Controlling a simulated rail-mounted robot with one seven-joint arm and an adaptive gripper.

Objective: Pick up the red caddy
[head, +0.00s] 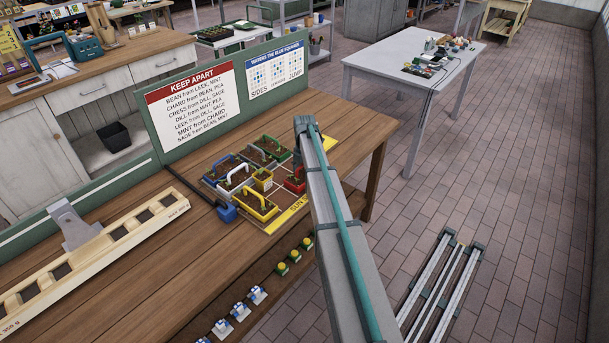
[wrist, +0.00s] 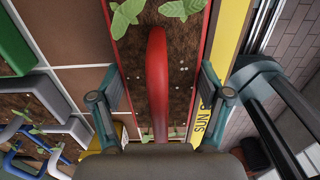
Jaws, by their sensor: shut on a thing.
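The red caddy (head: 295,180) stands at the right of a group of planted caddies on the wooden bench; my arm hides part of it in the head view. In the wrist view its arched red handle (wrist: 157,75) runs up the middle over dark soil with green seedlings. My gripper (wrist: 159,104) is over the caddy, one finger at each long side and the handle between them. It is shut on the caddy, with the fingers spread wide. My gripper is hidden behind my arm in the head view.
A yellow caddy (head: 255,206), a white-handled one (head: 234,177) and a green one (head: 274,147) stand close by on the grid. A yellow strip (head: 290,213) borders it. A green sign board (head: 210,97) stands behind. A wooden rack (head: 90,245) lies left.

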